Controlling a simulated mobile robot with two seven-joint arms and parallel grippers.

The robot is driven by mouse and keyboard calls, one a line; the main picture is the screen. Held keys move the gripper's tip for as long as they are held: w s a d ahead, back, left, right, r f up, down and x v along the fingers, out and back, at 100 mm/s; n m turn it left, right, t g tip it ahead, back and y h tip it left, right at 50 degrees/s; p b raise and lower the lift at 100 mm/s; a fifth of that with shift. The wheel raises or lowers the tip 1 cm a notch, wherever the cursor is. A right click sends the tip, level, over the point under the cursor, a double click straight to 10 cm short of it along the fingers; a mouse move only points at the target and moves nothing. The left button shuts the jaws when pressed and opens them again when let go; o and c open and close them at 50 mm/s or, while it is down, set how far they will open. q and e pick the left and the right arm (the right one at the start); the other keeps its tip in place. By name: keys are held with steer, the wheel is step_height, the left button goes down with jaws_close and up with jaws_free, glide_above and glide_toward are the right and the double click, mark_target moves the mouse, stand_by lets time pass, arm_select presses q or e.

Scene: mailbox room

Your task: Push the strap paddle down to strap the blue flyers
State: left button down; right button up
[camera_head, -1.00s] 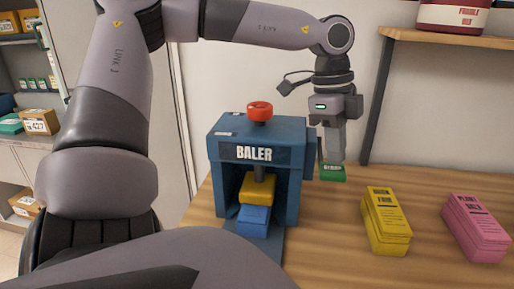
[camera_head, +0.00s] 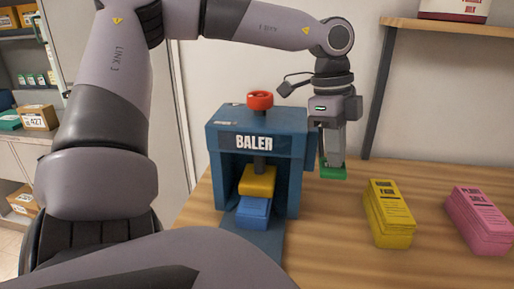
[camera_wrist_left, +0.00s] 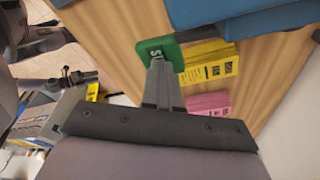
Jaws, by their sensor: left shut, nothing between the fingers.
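The blue baler (camera_head: 228,175) stands on the wooden table. Its red knob (camera_head: 260,100) is on top, and a yellow press block (camera_head: 258,181) sits on the blue flyers (camera_head: 254,212) inside. The green strap paddle (camera_head: 333,173) is at the baler's right side; it also shows in the left wrist view (camera_wrist_left: 151,49). My left gripper (camera_head: 332,163) points down with shut fingers at the paddle, seeming to touch its top. In the left wrist view the fingertips (camera_wrist_left: 158,62) cover part of the paddle. My right gripper is not in view.
A yellow flyer stack (camera_head: 389,214) and a pink flyer stack (camera_head: 480,221) lie to the right on the table (camera_head: 340,250). A wooden shelf (camera_head: 450,33) is at the upper right. Bare table lies between the baler and the yellow stack.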

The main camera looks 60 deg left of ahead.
arm_select(q)
steer(key=shift+f, duration=0.35)
steer(key=shift+f+b, duration=0.6)
steer(key=shift+b, duration=0.1)
steer(key=shift+a+f+b, duration=0.1)
steer(key=shift+f+b, duration=0.45)
steer(key=shift+f, duration=0.05)
steer(key=shift+r, duration=0.1)
stand_by(0.3)
